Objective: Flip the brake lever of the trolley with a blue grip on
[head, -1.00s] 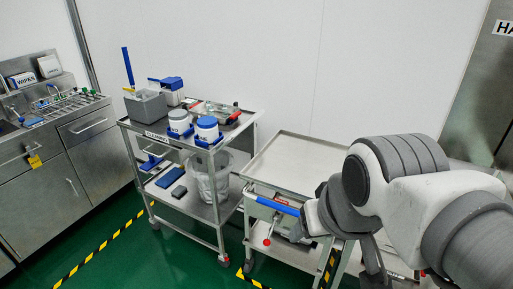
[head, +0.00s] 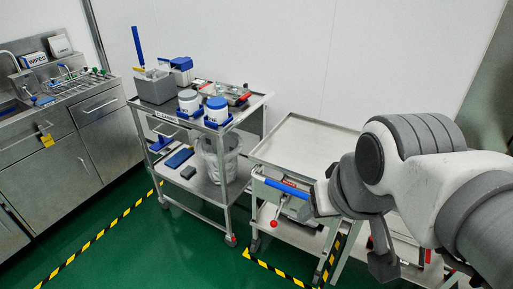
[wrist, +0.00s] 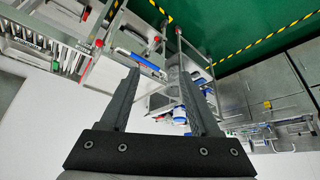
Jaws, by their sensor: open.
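The trolley (head: 306,140) with a flat grey top stands right of centre in the head view. Its blue grip (head: 287,188) runs along the front side and also shows in the wrist view (wrist: 138,61). A lever with a red ball knob (head: 273,224) hangs below the grip on the trolley's front left. Small red parts show in the wrist view, but I cannot tell which is this knob. My gripper (wrist: 157,70) is open with nothing between its fingers, its tips toward the blue grip. In the head view my arm covers the trolley's right side.
A second trolley (head: 240,108) with bottles, a grey bin and a clear bucket stands to the left. A steel sink counter (head: 60,100) is at far left. Yellow-black tape (head: 95,240) marks the green floor, which is free at front left.

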